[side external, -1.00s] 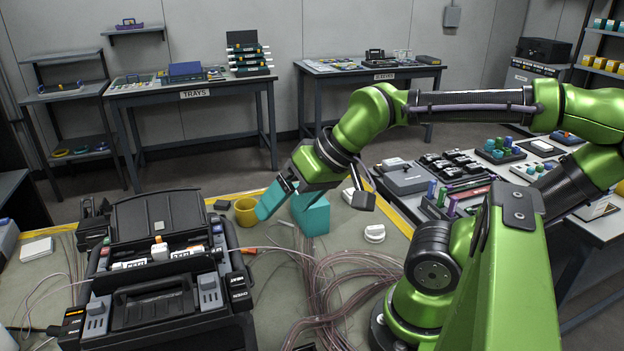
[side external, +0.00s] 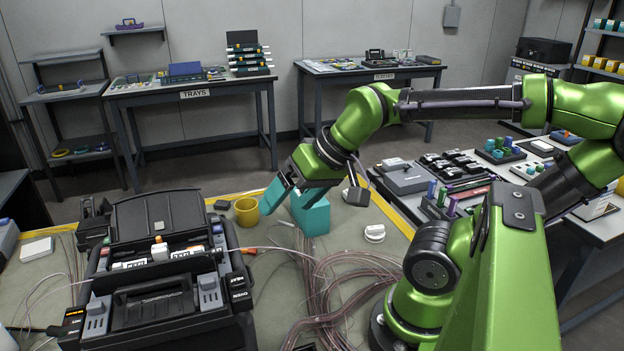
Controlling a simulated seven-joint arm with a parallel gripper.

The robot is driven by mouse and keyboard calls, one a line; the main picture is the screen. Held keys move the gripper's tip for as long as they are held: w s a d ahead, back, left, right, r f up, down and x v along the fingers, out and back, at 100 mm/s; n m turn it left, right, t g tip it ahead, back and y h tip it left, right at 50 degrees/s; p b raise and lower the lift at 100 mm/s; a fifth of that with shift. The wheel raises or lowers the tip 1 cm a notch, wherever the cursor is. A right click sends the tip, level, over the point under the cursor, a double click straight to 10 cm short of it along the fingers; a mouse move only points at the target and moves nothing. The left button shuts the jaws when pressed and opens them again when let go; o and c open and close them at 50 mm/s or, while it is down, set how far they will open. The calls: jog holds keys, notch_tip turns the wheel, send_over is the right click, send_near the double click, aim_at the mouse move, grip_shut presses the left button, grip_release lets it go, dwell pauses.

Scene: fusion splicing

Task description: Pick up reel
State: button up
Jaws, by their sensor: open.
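My gripper (side external: 286,205) is open over the bench, with its teal fingers spread and pointing down and to the left. One finger is just right of a yellow round piece (side external: 246,210), which looks like a cup or a reel. The other finger overlaps a teal block (side external: 312,219) of nearly the same colour, so I cannot tell whether they touch. A small white round piece (side external: 375,233), possibly a reel, lies flat to the right of the block. Nothing shows between the fingers.
A black splicing machine (side external: 165,260) fills the left front of the bench. Loose fibre cables (side external: 325,285) cover the middle front. A side table at the right carries a grey case (side external: 404,178) and several small parts. Some bare bench shows around the white piece.

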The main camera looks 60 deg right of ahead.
jog(key=w+d+f+m+g+h, duration=0.1)
jog(key=d+f+m+g, duration=0.1)
jog(key=d, duration=0.7)
jog(key=n+g, duration=0.5)
jog(key=n, duration=0.6)
send_over(376, 227)
notch_tip(376, 227, down, 5)
jog(key=n, duration=0.3)
jog(key=f, duration=1.1)
jog(key=shift+s, duration=0.3)
jog(key=f, duration=0.5)
jog(key=shift+w+f, duration=0.25)
jog(key=shift+w, duration=0.1)
